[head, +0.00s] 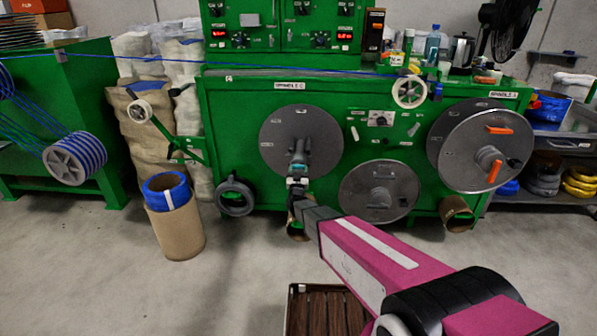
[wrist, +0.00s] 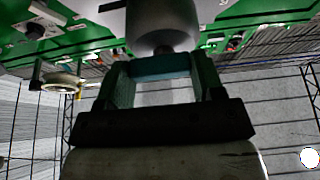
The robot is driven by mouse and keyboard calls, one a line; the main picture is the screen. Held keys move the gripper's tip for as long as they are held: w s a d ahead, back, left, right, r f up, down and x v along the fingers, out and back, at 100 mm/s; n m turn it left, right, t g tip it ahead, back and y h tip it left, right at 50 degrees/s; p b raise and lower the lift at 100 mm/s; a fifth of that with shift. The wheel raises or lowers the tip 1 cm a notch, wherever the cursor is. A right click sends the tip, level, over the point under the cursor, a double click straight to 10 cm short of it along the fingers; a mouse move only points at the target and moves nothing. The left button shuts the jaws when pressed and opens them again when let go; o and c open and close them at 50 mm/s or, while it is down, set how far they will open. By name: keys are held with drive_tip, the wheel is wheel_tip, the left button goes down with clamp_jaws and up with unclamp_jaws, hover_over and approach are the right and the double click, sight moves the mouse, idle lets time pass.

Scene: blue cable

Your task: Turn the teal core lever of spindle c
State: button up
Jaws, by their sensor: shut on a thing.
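Spindle C is the grey disc (head: 325,135) on the left of the green machine's front, under its "SPINDLE C" label. A grey hub sticks out at its middle, with the teal core lever (head: 297,168) at its lower end. My gripper (head: 297,181) is at the lever, just below the hub. In the wrist view the teal lever (wrist: 160,66) lies between the two fingers of my gripper (wrist: 161,80), under the round grey hub (wrist: 162,22). The fingers are shut on the lever. The lever's far side is hidden.
A second spindle disc (head: 450,135) with orange levers is on the right, and a lower grey disc (head: 352,190) sits between. A blue cable (head: 290,73) runs across the machine. A cardboard tube (head: 175,228) stands on the floor at left. A slatted wooden platform (head: 320,312) lies below my arm.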

drive_tip(key=shift+n, duration=0.3)
drive_tip(key=n+y, duration=0.2)
drive_tip(key=n, duration=0.1)
drive_tip(key=n+y, duration=0.1)
drive_tip(key=n, duration=0.2)
drive_tip(key=shift+d+r+g+y, duration=0.1)
drive_tip(key=shift+d+g+y, duration=0.05)
drive_tip(key=shift+g+y, duration=0.2)
drive_tip(key=n+y, duration=0.1)
drive_tip(key=n, duration=0.2)
drive_tip(key=n+g+y, duration=0.1)
drive_tip(key=n, duration=0.2)
drive_tip(key=shift+s+r+g+y, duration=0.1)
drive_tip(key=shift+r+g+y, duration=0.05)
drive_tip(key=shift+g+y, duration=0.1)
drive_tip(key=n, duration=0.2)
drive_tip(key=n+g+y, duration=0.1)
drive_tip(key=n, duration=0.2)
drive_tip(key=shift+r+n+g, duration=0.15)
drive_tip(key=shift+n+g, duration=0.15)
drive_tip(key=shift+r+n+g, duration=0.1)
drive_tip(key=shift+n+g, duration=0.8)
drive_tip(key=shift+n, duration=1.1)
drive_tip(key=o, duration=0.9)
